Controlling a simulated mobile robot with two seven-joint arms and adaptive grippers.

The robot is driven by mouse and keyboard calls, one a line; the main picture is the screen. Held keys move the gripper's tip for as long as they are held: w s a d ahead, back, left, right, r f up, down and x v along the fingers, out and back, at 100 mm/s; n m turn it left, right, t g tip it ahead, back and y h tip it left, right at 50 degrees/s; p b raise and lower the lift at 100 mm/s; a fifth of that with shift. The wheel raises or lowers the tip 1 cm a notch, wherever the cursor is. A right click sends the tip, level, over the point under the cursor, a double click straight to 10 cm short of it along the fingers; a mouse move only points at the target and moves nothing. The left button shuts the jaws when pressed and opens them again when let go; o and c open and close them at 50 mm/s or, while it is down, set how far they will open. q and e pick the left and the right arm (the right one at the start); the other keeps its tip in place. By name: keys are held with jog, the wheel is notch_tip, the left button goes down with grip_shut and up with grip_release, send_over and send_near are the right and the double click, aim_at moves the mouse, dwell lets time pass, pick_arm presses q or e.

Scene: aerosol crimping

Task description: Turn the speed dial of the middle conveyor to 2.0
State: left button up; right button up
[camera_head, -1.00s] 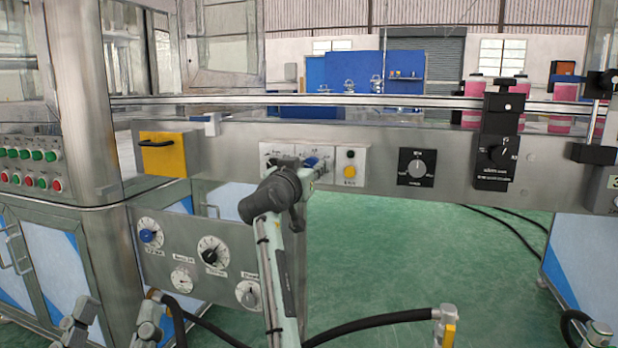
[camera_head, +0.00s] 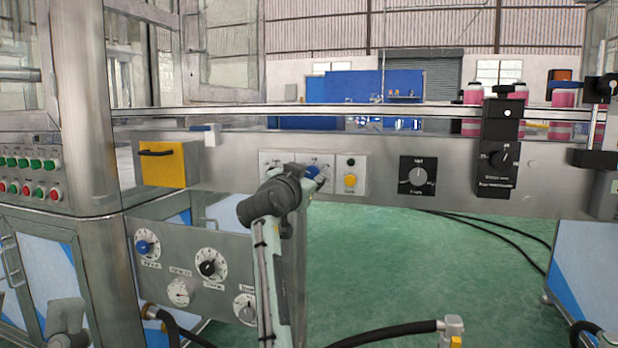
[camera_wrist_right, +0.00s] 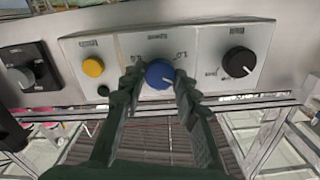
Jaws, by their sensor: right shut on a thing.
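The middle conveyor's small control panel (camera_head: 345,187) is a pale plate on the grey beam. It carries a blue speed dial (camera_head: 312,171), which shows in the middle of the right wrist view (camera_wrist_right: 160,74). My right gripper (camera_wrist_right: 157,82) has its two dark fingers on either side of the blue dial and is shut on it. In the head view my right gripper (camera_head: 318,172) partly hides the panel. The dial's white pointer mark points down and right in the wrist view; the scale is too blurred to read. My left gripper is not in view.
The panel also has a yellow button (camera_head: 350,181) and a black knob (camera_wrist_right: 239,62). A black dial box (camera_head: 417,175) and a black sensor bracket (camera_head: 500,150) are farther right. A lower panel with several dials (camera_head: 215,290) stands left of my arm. Green floor shows below.

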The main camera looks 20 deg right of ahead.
jog(key=shift+r, duration=0.1)
jog(key=o, duration=1.2)
jog(key=shift+c, duration=0.2)
jog(key=v, duration=1.2)
